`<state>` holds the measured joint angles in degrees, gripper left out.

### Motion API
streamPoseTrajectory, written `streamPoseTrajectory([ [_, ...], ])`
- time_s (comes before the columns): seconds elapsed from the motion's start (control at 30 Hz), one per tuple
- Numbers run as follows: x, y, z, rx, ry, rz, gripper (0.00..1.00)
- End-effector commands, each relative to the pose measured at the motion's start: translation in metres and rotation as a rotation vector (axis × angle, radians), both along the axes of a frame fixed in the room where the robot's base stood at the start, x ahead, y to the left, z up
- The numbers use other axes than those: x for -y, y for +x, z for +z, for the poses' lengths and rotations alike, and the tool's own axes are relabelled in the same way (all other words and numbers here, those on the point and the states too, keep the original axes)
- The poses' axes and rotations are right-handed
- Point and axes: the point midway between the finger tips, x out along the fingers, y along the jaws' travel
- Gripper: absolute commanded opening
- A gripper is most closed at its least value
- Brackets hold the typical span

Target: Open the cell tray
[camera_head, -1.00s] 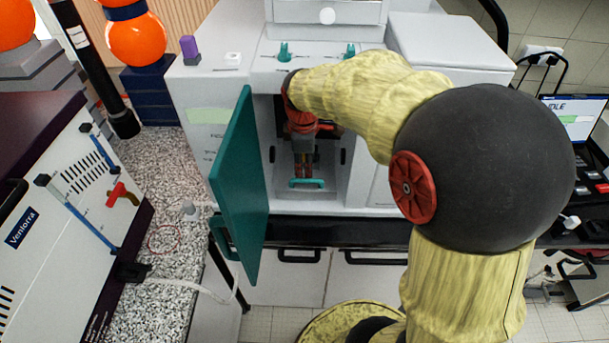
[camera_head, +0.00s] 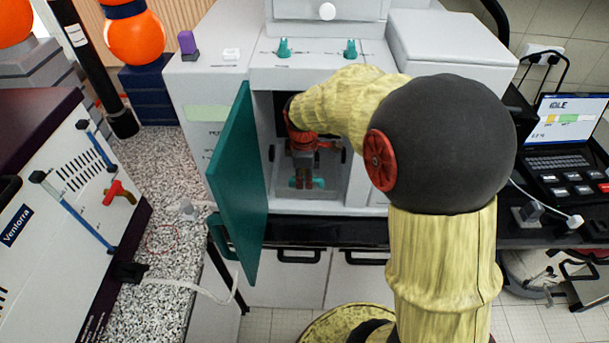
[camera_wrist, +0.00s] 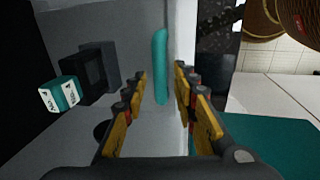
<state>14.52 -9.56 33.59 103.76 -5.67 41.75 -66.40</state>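The cell tray's teal handle (camera_head: 318,183) shows low in the open compartment of the grey machine, partly covered by my gripper (camera_head: 302,180). In the wrist view the handle (camera_wrist: 160,65) is an upright teal bar lying between the line of my two fingers (camera_wrist: 160,78). The fingers are spread, with a gap to the bar on both sides. I cannot tell how deep the bar sits between the tips. The tray (camera_wrist: 120,135) appears as a grey surface, and its front looks flush with the compartment.
The teal door (camera_head: 235,190) stands open to the left of the compartment. In the wrist view a dark square holder (camera_wrist: 97,70) and a small teal-and-white labelled block (camera_wrist: 60,94) are at the left. Teal knobs (camera_head: 284,47) are above the opening.

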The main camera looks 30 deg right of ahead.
Motion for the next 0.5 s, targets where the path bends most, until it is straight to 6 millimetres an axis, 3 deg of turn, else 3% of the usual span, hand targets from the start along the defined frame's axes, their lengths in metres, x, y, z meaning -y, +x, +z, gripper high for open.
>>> streamPoseTrajectory([
  [0.5,-0.0001,0.0000,0.0002,0.000,0.000,0.000,0.00],
])
